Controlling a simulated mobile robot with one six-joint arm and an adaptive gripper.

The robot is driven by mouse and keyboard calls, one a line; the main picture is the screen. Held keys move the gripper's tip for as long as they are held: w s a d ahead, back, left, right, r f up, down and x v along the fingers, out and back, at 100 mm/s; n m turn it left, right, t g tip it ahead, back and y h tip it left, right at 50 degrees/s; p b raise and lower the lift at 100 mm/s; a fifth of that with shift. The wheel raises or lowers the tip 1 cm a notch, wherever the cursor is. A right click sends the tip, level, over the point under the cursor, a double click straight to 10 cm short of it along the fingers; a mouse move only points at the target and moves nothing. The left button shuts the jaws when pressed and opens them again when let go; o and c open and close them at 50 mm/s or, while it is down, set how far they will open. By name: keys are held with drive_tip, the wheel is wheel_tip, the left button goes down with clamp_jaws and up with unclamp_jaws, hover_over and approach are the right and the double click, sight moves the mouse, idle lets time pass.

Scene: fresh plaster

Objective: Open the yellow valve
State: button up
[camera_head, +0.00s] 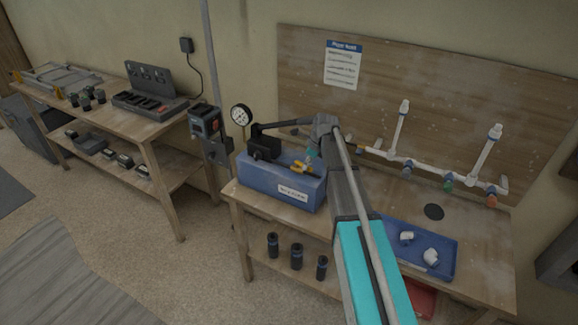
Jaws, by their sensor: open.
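My gripper (311,148) is small and partly hidden by the arm's wrist, above and close to the yellow handle. I cannot tell whether it touches the handle. I see nothing held in it. A small yellow spot (361,150) also shows at the left of the white pipe (383,154).
A black pump lever (283,125) extends over the box near a gauge (241,116). The white pipe carries blue, green and orange fittings. A blue tray (440,250) with white elbows lies right of my arm. Black cylinders (297,256) stand on the lower shelf.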

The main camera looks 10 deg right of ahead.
drive_tip(key=w+d+p+v, duration=0.1)
drive_tip(key=p+v, duration=0.8)
drive_tip(key=v, duration=0.1)
drive_tip(key=shift+r, duration=0.15)
drive_tip(key=shift+d, duration=0.1)
idle(0.7)
drive_tip(key=shift+s, duration=0.1)
